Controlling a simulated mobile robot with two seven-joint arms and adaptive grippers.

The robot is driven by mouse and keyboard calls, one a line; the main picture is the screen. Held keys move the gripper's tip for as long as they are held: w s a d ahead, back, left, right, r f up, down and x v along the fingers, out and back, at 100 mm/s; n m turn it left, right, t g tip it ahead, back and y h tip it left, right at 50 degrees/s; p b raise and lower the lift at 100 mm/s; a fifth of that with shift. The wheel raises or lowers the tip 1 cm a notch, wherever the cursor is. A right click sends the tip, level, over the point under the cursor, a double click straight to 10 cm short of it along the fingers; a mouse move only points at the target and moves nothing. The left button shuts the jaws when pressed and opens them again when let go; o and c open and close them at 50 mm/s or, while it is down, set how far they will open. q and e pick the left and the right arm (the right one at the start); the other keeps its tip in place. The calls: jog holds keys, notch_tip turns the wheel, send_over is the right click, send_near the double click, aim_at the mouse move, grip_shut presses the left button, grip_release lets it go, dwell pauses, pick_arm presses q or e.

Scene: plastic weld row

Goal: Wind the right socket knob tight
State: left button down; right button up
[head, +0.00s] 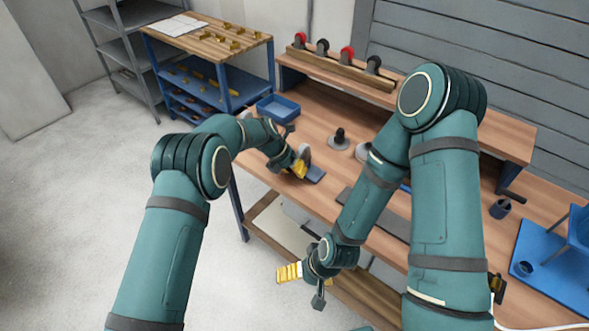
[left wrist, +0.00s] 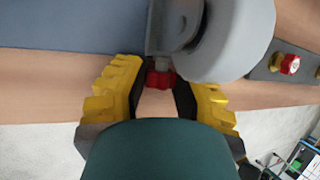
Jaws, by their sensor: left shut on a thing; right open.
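My left gripper (head: 300,166) is at the near left part of the workbench (head: 325,200), beside a grey disc (head: 305,153). In the left wrist view its yellow-padded fingers (left wrist: 160,100) are either side of a red knob (left wrist: 160,79) and shut on it. The knob sits below a grey bracket and the large grey disc (left wrist: 235,45), which hides part of the fixture. A second red knob (left wrist: 289,65) shows on a metal strip further right. Which knob is the right socket's I cannot tell. My right gripper (head: 300,287) is open and empty, near the bench's front edge.
A blue tray (head: 279,107) and a black-knobbed piece (head: 340,137) stand on the bench. Several red and black wheeled pieces line the back shelf (head: 335,72). A blue mat (head: 540,262) with a blue chair-like part (head: 576,228) lies right. My right arm hides much of the bench.

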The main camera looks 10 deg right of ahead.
pick_arm(q)
jog(key=shift+s, duration=0.1)
jog(key=shift+d+t+y+p, duration=0.15)
jog(key=shift+t+y+p, duration=0.45)
jog(key=shift+t+p, duration=0.15)
jog(key=shift+s+m+t+y+p, duration=0.1)
jog(key=shift+m+t+y+p, duration=0.25)
jog(key=shift+m+t+y, duration=0.1)
jog(key=shift+t+y, duration=0.45)
jog(key=shift+t, duration=0.35)
jog(key=shift+f+m+t+y, duration=0.1)
jog(key=shift+m+t+y, duration=0.15)
jog(key=shift+t+y, duration=0.25)
jog(key=c, duration=0.7)
grip_release()
